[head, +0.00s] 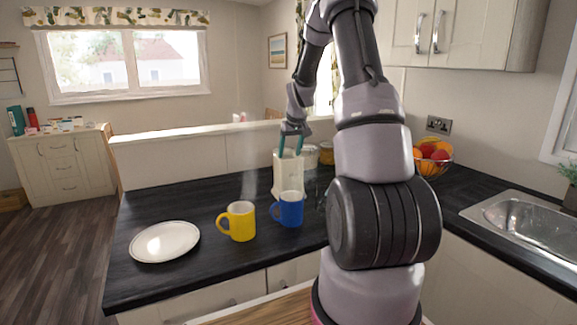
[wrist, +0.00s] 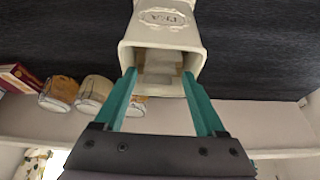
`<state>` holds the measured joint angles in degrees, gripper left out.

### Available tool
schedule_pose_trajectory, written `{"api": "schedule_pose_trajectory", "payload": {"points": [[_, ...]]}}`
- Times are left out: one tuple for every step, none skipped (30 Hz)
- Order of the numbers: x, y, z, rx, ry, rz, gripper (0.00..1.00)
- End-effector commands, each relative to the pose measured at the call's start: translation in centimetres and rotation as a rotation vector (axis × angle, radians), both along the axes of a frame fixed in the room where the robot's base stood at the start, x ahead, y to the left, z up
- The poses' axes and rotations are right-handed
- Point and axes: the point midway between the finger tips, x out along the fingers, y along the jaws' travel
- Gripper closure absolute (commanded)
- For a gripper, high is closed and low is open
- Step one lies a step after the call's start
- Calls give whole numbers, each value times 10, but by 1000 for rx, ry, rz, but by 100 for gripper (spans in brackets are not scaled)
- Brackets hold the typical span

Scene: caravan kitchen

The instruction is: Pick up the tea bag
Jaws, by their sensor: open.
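A cream canister (head: 287,176) stands on the dark worktop behind the blue mug. In the wrist view the same canister (wrist: 162,36) shows raised lettering on its side and an open square mouth. Inside it are pale tan shapes (wrist: 159,68) that look like tea bags, but single bags are hard to make out. My gripper (head: 291,153) points down over the canister's mouth. In the wrist view my gripper (wrist: 160,74) has its teal fingers spread, with the tips at the mouth and nothing held between them. I cannot tell how far the tips reach inside.
A blue mug (head: 290,209) stands close in front of the canister, with a yellow mug (head: 241,222) and a white plate (head: 165,242) to the left. Jars (wrist: 93,94) and a red box (wrist: 18,78) stand nearby. A fruit bowl (head: 431,167) and sink (head: 515,215) are right.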

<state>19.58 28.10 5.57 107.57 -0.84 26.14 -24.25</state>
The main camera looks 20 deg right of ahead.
Motion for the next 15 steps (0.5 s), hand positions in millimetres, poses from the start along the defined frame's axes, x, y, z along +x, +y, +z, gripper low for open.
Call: {"api": "schedule_pose_trajectory", "payload": {"points": [[3, 0, -8, 1, 3, 0, 28], [4, 0, -11, 1, 2, 1, 28], [6, 0, -15, 0, 0, 1, 28], [7, 0, -17, 0, 0, 1, 28], [8, 0, -18, 0, 0, 1, 28], [8, 0, -20, 0, 0, 0, 28], [9, 0, -20, 0, 0, 0, 28], [9, 0, -20, 0, 0, 0, 28], [9, 0, -20, 0, -1, 0, 28], [9, 0, -20, 0, -1, 0, 28], [9, 0, -20, 0, -1, 0, 28], [9, 0, -20, 0, -1, 0, 28], [9, 0, -20, 0, -1, 0, 35], [9, 0, -20, 0, -1, 0, 47], [9, 0, -20, 0, -1, 0, 62]]}}
